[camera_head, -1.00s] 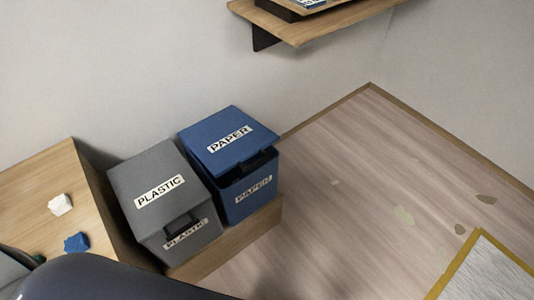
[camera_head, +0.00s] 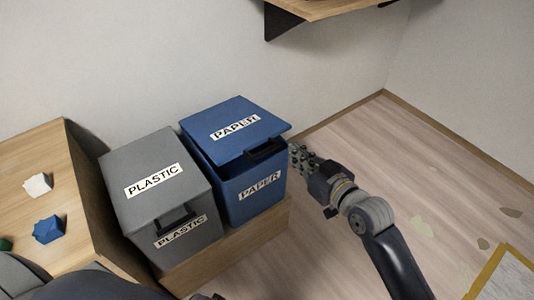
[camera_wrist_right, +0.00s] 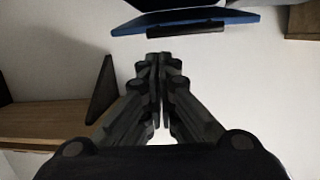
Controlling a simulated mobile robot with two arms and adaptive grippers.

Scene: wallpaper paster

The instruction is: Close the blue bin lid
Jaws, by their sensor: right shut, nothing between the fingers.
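The blue bin (camera_head: 252,198) marked PAPER stands upright beside the grey bin. Its blue lid (camera_head: 218,112) is slightly open, with a dark gap under its front edge and a black handle (camera_head: 265,150) at the front. My right gripper (camera_head: 294,150) is shut and empty, just right of the lid's front corner in the head view; I cannot tell whether it touches. In the right wrist view, the closed fingers (camera_wrist_right: 160,58) point toward the blue lid's edge (camera_wrist_right: 150,22), with a visible space between them. My left gripper is not in view.
The grey PLASTIC bin (camera_head: 140,168) stands left of the blue bin on a wooden base (camera_head: 265,232). A wooden surface (camera_head: 35,150) at left holds a white crumpled piece (camera_head: 38,185) and a blue one (camera_head: 48,229). A wall shelf (camera_head: 325,8) hangs above. Floor (camera_head: 350,125) at right is mostly clear.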

